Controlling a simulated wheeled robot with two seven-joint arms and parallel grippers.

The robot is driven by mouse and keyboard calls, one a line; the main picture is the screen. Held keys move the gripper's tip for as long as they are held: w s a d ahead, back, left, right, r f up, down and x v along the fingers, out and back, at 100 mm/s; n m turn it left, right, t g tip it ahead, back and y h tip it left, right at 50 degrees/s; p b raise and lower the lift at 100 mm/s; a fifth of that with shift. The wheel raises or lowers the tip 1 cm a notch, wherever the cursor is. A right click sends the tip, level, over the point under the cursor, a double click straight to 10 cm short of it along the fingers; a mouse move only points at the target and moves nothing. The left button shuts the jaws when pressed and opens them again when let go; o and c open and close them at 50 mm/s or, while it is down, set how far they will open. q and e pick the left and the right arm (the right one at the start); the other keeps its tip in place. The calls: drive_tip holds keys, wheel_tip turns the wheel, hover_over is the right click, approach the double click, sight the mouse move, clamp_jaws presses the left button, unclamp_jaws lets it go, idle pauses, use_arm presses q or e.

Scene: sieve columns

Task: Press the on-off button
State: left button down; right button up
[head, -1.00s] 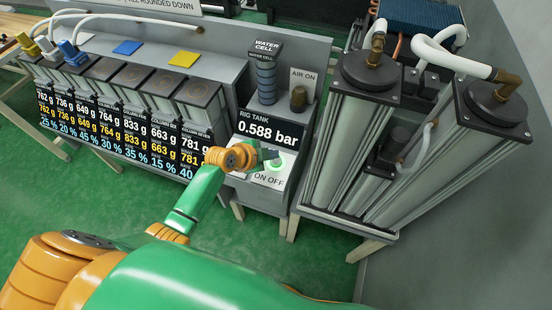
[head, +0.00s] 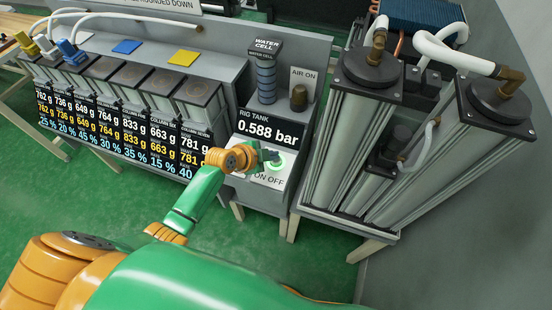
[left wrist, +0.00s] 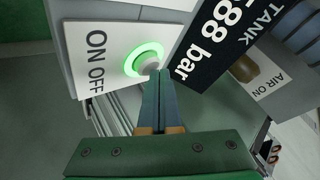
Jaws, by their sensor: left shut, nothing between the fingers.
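The on-off button has a bright green glowing ring (head: 276,166) on a white plate marked ON OFF, below the rig tank display. It also shows in the left wrist view, with a pale centre and a green ring (left wrist: 136,68). My left gripper (head: 271,155) is shut and empty, with its dark fingertips over the button and hiding part of it. In the left wrist view, the shut fingertips (left wrist: 157,73) overlap the ring's lower right edge. I cannot tell whether they touch the button. My right gripper is not in view.
The rig tank display (head: 268,131) reads 0.588 bar, just behind the button. A brass knob (head: 299,97) by the AIR ON label and the water cell (head: 266,77) stand further back. Tall grey columns (head: 362,130) stand close on the right.

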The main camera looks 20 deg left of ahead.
use_arm(q)
drive_tip(key=shift+f, duration=0.2)
idle(0.3)
drive_tip(key=shift+r+p, duration=0.45)
drive_tip(key=shift+r, duration=0.2)
wheel_tip(320, 180, up, 6)
drive_tip(key=p, duration=0.6)
